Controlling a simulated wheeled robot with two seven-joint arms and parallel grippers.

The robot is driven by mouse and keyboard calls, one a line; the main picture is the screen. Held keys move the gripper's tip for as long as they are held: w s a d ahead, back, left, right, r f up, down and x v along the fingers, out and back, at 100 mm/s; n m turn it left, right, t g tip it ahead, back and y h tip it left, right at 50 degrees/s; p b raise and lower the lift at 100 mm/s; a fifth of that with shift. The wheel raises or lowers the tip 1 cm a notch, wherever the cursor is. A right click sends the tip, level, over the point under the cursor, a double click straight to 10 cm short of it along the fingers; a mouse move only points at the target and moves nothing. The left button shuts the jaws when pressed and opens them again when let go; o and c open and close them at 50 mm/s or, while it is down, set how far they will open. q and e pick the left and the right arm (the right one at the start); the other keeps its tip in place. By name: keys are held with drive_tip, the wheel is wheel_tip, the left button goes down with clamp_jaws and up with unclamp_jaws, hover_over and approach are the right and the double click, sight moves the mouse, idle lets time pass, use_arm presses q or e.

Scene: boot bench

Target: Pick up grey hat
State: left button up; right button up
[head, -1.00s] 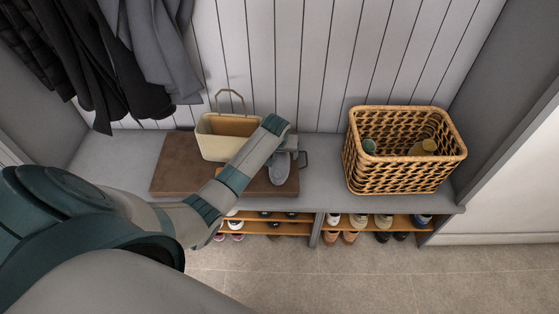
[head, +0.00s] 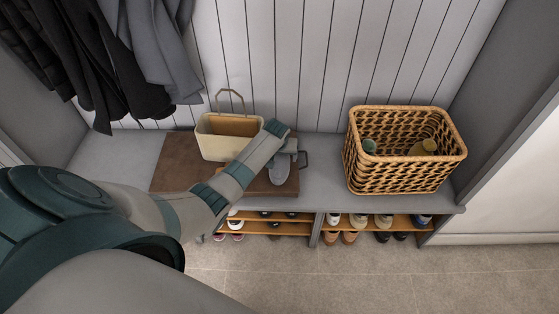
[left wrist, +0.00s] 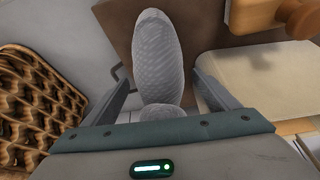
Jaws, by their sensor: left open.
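The grey hat (head: 281,168), an elongated knitted shape, lies on the brown board (head: 170,174) on the bench. In the left wrist view the hat (left wrist: 164,62) runs up the middle, with its lower end between the two fingers. My left gripper (head: 291,152) is at the hat's far end in the head view, partly hidden by my forearm. In the left wrist view my left gripper (left wrist: 164,95) is open, its fingers on either side of the hat with gaps visible. I cannot tell how deep the fingers reach. My right gripper is not in view.
A cream bin (head: 212,147) with a raised handle stands on the board, left of the hat. A wicker basket (head: 400,172) stands on the bench to the right. A dark loop (head: 306,159) sits beside the hat. Shoes fill shelves below. Dark coats (head: 100,60) hang upper left.

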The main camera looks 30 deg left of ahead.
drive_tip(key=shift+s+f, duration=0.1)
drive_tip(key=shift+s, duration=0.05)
use_arm(q)
drive_tip(key=c, duration=1.2)
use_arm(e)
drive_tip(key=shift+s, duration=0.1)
use_arm(q)
drive_tip(key=shift+r, duration=0.1)
